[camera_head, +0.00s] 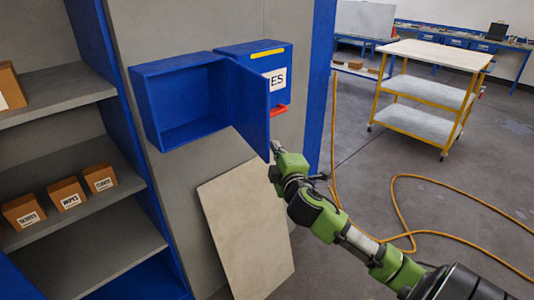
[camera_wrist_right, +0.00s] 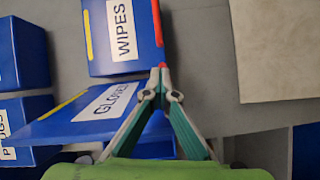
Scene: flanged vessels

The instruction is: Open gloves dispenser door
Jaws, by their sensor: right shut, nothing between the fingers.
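The gloves dispenser (camera_head: 180,103) is a blue wall box, and its empty inside shows. Its blue door (camera_head: 250,108) stands swung out from the box's right side, partly covering the wipes box. In the right wrist view the door (camera_wrist_right: 48,128) carries a white label that reads as gloves, partly hidden by a finger. My right gripper (camera_head: 276,148) is by the door's lower outer edge. In the wrist view my right gripper (camera_wrist_right: 161,78) has its fingertips together, with nothing held. I cannot tell whether it touches the door. My left gripper is out of view.
The wipes box (camera_head: 275,60) with a red part (camera_head: 279,111) is close behind the door. A beige panel (camera_head: 247,228) leans below. Shelves with small cartons (camera_head: 67,194) are at left. An orange hose (camera_head: 440,178) lies on the floor; a yellow cart (camera_head: 430,90) stands behind.

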